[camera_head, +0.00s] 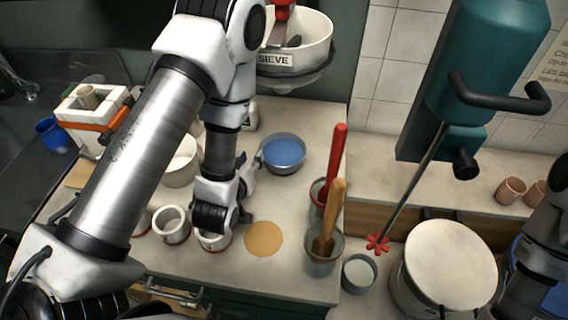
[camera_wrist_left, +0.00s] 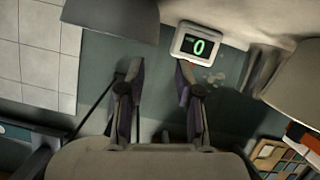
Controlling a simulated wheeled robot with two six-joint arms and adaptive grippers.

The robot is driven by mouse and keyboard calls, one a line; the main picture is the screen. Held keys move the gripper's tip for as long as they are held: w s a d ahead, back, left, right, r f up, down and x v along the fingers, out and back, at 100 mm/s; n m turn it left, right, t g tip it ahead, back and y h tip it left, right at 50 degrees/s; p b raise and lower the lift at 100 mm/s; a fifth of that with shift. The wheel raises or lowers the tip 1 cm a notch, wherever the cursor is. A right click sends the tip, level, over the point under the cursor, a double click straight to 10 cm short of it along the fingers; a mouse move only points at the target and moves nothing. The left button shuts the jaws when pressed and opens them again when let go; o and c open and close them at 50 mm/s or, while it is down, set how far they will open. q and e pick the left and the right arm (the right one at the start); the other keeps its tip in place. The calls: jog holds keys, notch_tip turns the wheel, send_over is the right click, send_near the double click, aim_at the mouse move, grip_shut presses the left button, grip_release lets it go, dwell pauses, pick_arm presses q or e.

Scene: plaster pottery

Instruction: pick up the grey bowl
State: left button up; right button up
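A round bowl (camera_head: 284,154) with a grey rim and blue contents stands on the worktop, right of my left arm; it may be the grey bowl, though I cannot be sure. A paler bowl (camera_head: 179,163) stands partly hidden behind that arm. My left gripper (camera_head: 247,190) is in front of the blue-filled bowl, near a small cup (camera_head: 213,240). In the left wrist view its two fingers (camera_wrist_left: 160,70) are apart with nothing between them. My right gripper is not visible; only part of that arm shows at the right edge.
A sieve (camera_head: 290,45) hangs at the back. Pots with a red-handled tool (camera_head: 336,155) and a wooden-handled tool (camera_head: 329,215) stand right of a tan disc (camera_head: 263,238). A display reading 0 (camera_wrist_left: 199,46) lies beyond the fingers. A white round slab (camera_head: 450,262) is at right.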

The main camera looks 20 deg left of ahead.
aim_at(262, 144)
pick_arm(q)
jog(key=w+f+b, duration=0.1)
jog(key=b, duration=0.3)
jog(key=shift+w+a+b, duration=0.1)
jog(key=shift+a+b, duration=0.05)
jog(key=shift+b, duration=0.25)
jog(key=shift+w, duration=0.15)
jog(key=shift+w+b, duration=0.35)
jog(key=shift+b, duration=0.05)
jog(key=x, duration=0.1)
jog(key=p+x, duration=0.1)
jog(key=x, duration=0.2)
jog(key=shift+w+d+r, duration=0.1)
jog(key=shift+d, duration=0.15)
jog(key=shift+w+a+f, duration=0.1)
jog(key=shift+w+f, duration=0.2)
grip_shut()
